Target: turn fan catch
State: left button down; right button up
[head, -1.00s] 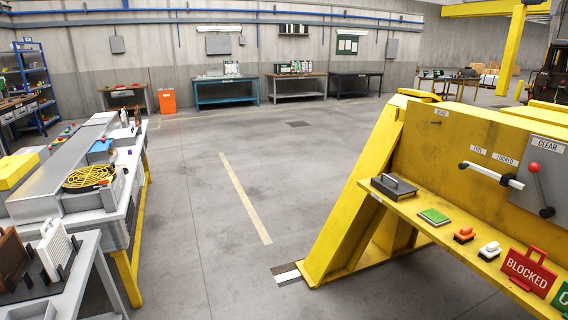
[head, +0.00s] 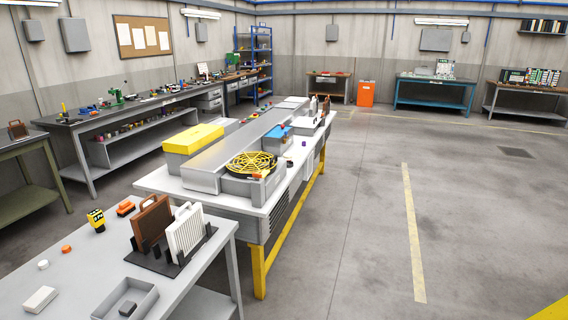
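The fan is a round black unit under a yellow guard grille (head: 250,164). It sits in a grey housing (head: 238,187) at the near end of a long workbench (head: 225,201). A small orange part (head: 257,175) shows at the front right of the grille; it may be the catch, but it is too small to tell its position. Neither of my grippers shows in the head view.
A nearer grey table (head: 190,262) holds a rack with a brown and a white filter panel (head: 186,232), a grey tray (head: 125,298) and small parts. Open floor (head: 360,220) lies to the right of the workbench.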

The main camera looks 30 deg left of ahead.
aim_at(257, 176)
jog(key=i+u, duration=0.35)
jog(key=i+l+u, duration=0.15)
jog(key=i+u, duration=0.2)
jog(key=i+l+u, duration=0.25)
jog(key=i+u, duration=0.15)
jog(key=i+l+u, duration=0.2)
jog(key=u, duration=0.15)
jog(key=i+l+u, duration=0.25)
jog(key=u, duration=0.15)
jog(key=i+l+u, duration=0.35)
jog(key=k+j, duration=0.05)
jog(key=k, duration=0.05)
